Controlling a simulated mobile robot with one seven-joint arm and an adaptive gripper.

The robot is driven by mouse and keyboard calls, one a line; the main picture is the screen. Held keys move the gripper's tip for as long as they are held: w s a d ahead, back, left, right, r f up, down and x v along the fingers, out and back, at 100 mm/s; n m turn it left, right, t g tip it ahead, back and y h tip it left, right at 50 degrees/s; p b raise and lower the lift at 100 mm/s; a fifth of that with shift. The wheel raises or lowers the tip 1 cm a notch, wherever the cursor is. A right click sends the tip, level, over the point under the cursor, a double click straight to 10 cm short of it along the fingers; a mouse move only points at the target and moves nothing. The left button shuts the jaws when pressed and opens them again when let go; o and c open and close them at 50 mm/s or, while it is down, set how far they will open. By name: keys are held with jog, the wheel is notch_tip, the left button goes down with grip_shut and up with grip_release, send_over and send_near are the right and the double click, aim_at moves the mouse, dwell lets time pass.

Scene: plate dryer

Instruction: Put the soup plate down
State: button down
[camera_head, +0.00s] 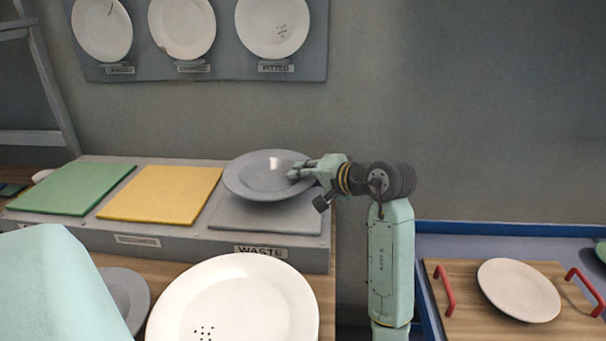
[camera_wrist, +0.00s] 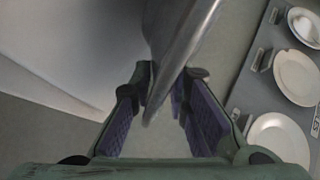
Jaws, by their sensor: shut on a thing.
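The soup plate (camera_head: 262,170) is grey, wide-rimmed and roughly level. It is over the rear part of the grey pad (camera_head: 270,219) above the WASTE label. I cannot tell whether its underside touches the pad. My gripper (camera_head: 298,172) comes from the right and is shut on the plate's right rim. In the wrist view, the rim of the soup plate (camera_wrist: 188,45) runs between the two purple-padded fingers of my gripper (camera_wrist: 163,98). The fingers hide a small piece of the rim.
A yellow pad (camera_head: 160,194) and a green pad (camera_head: 73,188) lie left on the same raised bench. A large white plate (camera_head: 235,300) with dark spots is in front. A wooden tray (camera_head: 450,290) with red handles carries a pale plate (camera_head: 518,290). Sample plates hang on a wall board (camera_head: 225,60).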

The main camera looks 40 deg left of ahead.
jog(key=shift+f, duration=0.6)
jog(key=shift+f, duration=0.1)
jog(key=c, duration=2)
grip_release()
jog(key=shift+f, duration=0.1)
jog(key=o, duration=0.5)
jog(key=shift+c, duration=0.2)
jog(key=shift+r+p, duration=0.3)
jog(key=b+v, duration=0.5)
jog(key=v, duration=0.7)
jog(key=shift+f, duration=0.2)
